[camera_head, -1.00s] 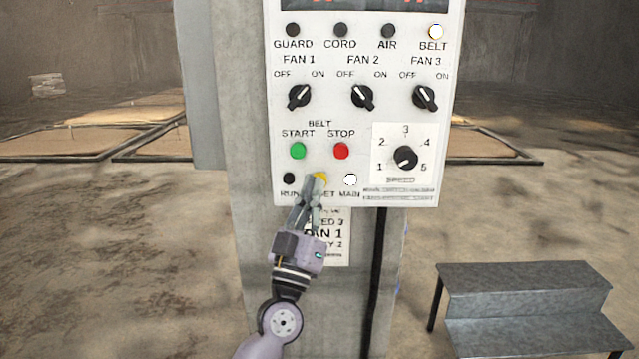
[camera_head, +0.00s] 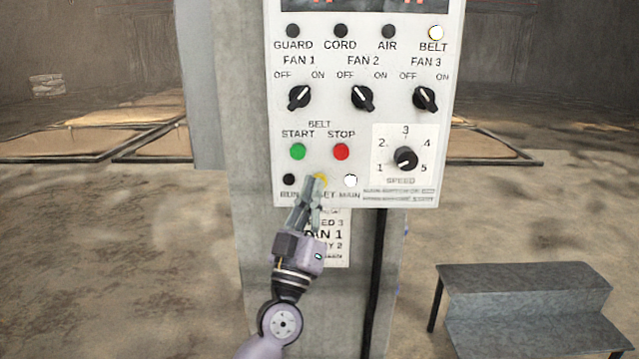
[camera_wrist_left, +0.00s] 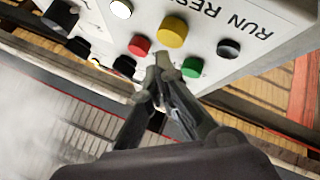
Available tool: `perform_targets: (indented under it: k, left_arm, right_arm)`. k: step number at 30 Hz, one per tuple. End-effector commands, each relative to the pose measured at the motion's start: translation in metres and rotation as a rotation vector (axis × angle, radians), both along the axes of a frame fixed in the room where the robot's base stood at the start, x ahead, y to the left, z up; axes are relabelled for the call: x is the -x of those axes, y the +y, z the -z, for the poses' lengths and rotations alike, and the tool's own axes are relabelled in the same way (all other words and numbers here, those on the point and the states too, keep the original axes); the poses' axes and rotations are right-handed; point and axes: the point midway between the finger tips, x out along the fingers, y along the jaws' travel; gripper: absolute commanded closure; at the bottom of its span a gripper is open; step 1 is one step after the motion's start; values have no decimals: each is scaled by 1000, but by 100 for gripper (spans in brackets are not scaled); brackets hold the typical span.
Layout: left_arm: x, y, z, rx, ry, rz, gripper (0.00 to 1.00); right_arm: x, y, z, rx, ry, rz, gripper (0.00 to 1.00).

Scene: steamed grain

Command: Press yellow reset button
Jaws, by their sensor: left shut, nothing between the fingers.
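The yellow reset button (camera_head: 321,179) is in the bottom row of the white control panel (camera_head: 390,60), partly hidden behind my left gripper's fingertips in the head view. My left gripper (camera_head: 314,183) is shut and empty, with its tips at the button's lower left in that view. In the left wrist view the yellow button (camera_wrist_left: 172,31) shows whole, and the shut fingertips (camera_wrist_left: 163,62) are just below it in the picture. I cannot tell whether they touch the button. My right gripper is not in view.
The green start button (camera_head: 298,151) and red stop button (camera_head: 341,151) are just above. A black RUN lamp (camera_head: 289,179) and white MAIN lamp (camera_head: 350,180) flank it. Fan switches and a speed knob (camera_head: 405,158) are close. A grey step (camera_head: 525,290) stands lower right.

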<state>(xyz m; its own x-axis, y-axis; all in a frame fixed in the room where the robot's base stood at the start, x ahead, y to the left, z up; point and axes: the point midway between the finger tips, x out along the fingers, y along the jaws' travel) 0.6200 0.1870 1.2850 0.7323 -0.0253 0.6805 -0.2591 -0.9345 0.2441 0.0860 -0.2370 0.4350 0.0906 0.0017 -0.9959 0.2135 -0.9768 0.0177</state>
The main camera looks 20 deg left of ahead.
Motion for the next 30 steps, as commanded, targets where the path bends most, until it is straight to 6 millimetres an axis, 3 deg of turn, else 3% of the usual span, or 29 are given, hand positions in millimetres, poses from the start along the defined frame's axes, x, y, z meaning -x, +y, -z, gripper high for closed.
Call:
perform_targets:
  k: [30]
  left_arm:
    - [-11,3,0,0,0,0,100]
  right_arm:
    - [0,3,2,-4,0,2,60]
